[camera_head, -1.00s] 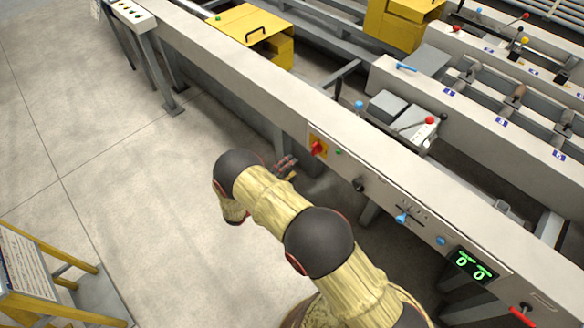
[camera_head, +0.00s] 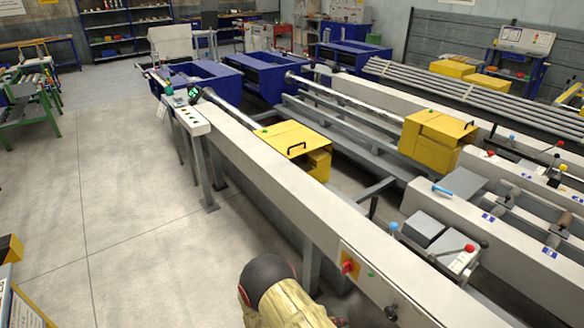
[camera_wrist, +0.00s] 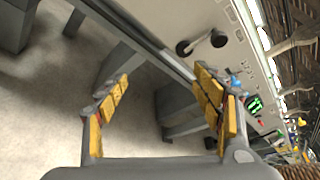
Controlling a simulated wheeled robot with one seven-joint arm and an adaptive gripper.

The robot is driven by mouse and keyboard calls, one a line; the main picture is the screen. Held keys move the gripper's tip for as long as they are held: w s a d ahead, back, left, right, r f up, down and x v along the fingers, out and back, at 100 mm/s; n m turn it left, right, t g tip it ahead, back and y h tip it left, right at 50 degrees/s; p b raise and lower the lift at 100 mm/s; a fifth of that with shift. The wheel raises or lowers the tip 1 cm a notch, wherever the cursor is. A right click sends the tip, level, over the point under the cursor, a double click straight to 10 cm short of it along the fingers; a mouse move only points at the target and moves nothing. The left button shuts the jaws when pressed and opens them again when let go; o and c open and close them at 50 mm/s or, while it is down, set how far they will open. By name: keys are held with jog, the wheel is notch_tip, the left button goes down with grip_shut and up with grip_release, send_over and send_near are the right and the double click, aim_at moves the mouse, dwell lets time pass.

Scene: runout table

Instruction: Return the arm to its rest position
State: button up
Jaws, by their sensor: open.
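My gripper (camera_wrist: 160,105) shows in the wrist view with its two yellow-padded fingers spread apart and nothing between them. Beyond the fingers are the grey legs and the pale front beam of the runout table (camera_wrist: 215,15). In the head view, my arm, in a yellowish cover with a dark round joint, enters at the bottom middle. It is beside the long pale beam of the runout table (camera_head: 265,165). My gripper is out of sight in the head view.
A red rotary switch (camera_head: 348,267) sits on the beam close to my arm. Yellow boxes (camera_head: 292,140) and blue machine housings (camera_head: 205,78) stand farther back. The concrete floor (camera_head: 130,200) left of the beam is largely clear. A yellow-edged stand (camera_head: 12,248) is at the far left.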

jog(key=s+r+m+g+y, duration=0.3)
jog(key=s+r+m+y, duration=0.2)
jog(key=s+r+m, duration=0.55)
jog(key=s+r+m+g+y, duration=0.3)
jog(key=s+r+m+y, duration=0.25)
jog(key=r+m, duration=0.9)
jog(key=s+d+r+m+t+y, duration=0.1)
jog(key=s+r+m+t, duration=0.1)
jog(key=r, duration=0.5)
jog(key=s+d+r+m+t+y, duration=0.1)
jog(key=s+d+r+m+t, duration=0.1)
jog(key=r, duration=0.4)
jog(key=s+d+r+m+t+y, duration=0.1)
jog(key=s+r+m+t, duration=0.1)
jog(key=r, duration=0.5)
jog(key=shift+s+d+r+t+y, duration=0.35)
jog(key=shift+s+t, duration=0.15)
jog(key=shift+t, duration=0.3)
jog(key=shift+c, duration=1.1)
